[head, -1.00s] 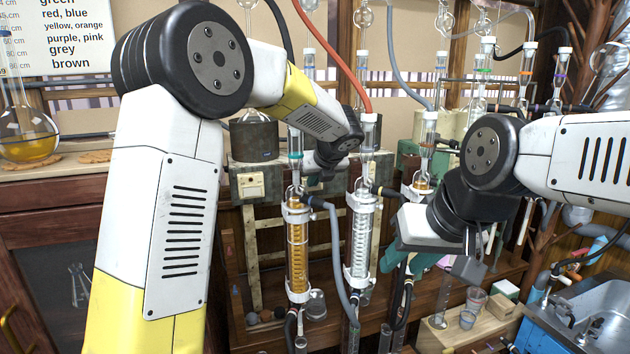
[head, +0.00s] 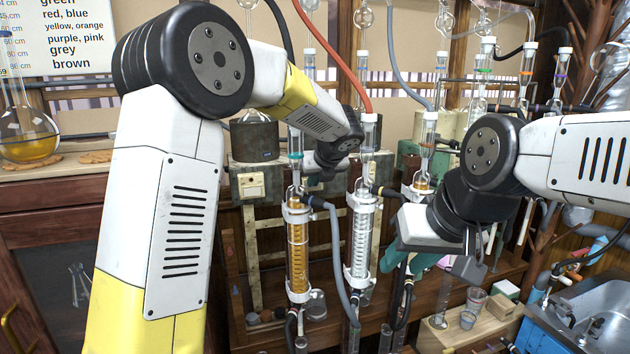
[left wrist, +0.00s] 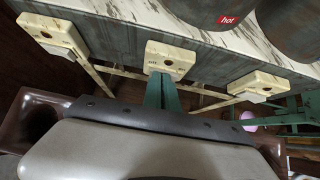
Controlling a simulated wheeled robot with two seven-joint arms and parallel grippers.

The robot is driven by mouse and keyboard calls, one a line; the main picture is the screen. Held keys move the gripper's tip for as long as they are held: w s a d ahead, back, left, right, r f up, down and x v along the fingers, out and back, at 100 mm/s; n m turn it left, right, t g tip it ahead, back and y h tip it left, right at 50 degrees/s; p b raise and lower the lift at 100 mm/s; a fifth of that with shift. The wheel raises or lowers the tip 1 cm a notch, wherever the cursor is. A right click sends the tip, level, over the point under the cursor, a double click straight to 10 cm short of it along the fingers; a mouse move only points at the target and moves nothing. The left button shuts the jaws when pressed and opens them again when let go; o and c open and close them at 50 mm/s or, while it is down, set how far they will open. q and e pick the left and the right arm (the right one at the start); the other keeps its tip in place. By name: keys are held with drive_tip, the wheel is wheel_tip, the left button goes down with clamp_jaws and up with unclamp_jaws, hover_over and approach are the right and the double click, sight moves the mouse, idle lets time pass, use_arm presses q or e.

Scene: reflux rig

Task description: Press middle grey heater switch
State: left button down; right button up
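In the left wrist view, three cream switch boxes hang along the grey streaked heater front (left wrist: 215,50). The middle switch (left wrist: 168,58) has a small dark round mark on its face. The left switch (left wrist: 52,36) and right switch (left wrist: 255,86) sit to either side. My left gripper (left wrist: 161,92) has its teal fingers together just below the middle switch; I cannot tell whether they touch it. In the head view this gripper is mostly hidden behind my arm and glassware, and one cream switch (head: 250,186) shows. My right gripper (head: 470,258) hangs at the right, away from the switches.
Glass condensers, one with amber liquid (head: 297,245) and one clear (head: 360,240), stand in front of the heaters with grey hoses. A red "hot" label (left wrist: 228,19) is on the heater top. A sink (head: 600,315) and wooden tray (head: 465,335) with beakers are at the right.

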use_arm(q)
drive_tip(key=shift+w+a, duration=0.25)
drive_tip(key=shift+a, duration=0.55)
drive_tip(key=shift+d, duration=0.55)
drive_tip(key=shift+d+f, duration=0.1)
drive_tip(key=shift+d, duration=0.05)
